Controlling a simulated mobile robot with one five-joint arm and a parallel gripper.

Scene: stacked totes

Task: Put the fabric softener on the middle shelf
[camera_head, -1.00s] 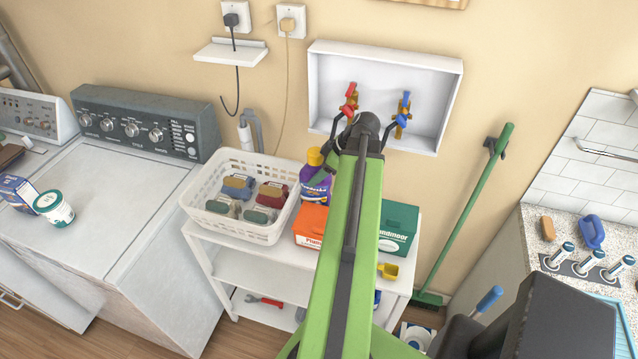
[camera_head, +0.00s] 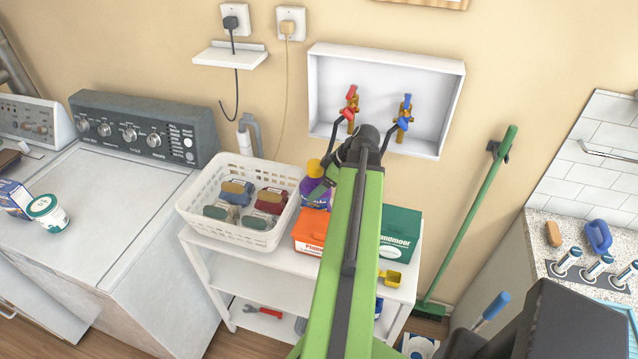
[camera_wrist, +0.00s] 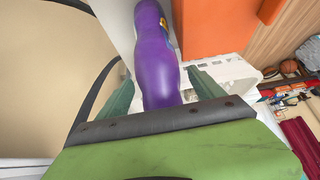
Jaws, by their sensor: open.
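The fabric softener appears to be the purple bottle with a yellow cap (camera_head: 314,168), upright on the cart's top between the white basket and an orange box. My gripper (camera_wrist: 160,80) is open. In the wrist view its two green fingers stand on either side of the purple bottle (camera_wrist: 158,60); I cannot tell whether they touch it. In the head view one finger crosses in front of the bottle and hides part of it. The white cart's middle shelf (camera_head: 262,277) shows bare on its left part; my arm hides much of the rest.
The white basket (camera_head: 188,210) holds several coloured packs. The orange box (camera_head: 309,232), a green box (camera_head: 402,232) and a yellow scoop (camera_head: 391,278) share the cart top. A red wrench (camera_head: 263,312) lies on the bottom shelf. Taps in a wall recess (camera_head: 385,58) are close behind my arm.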

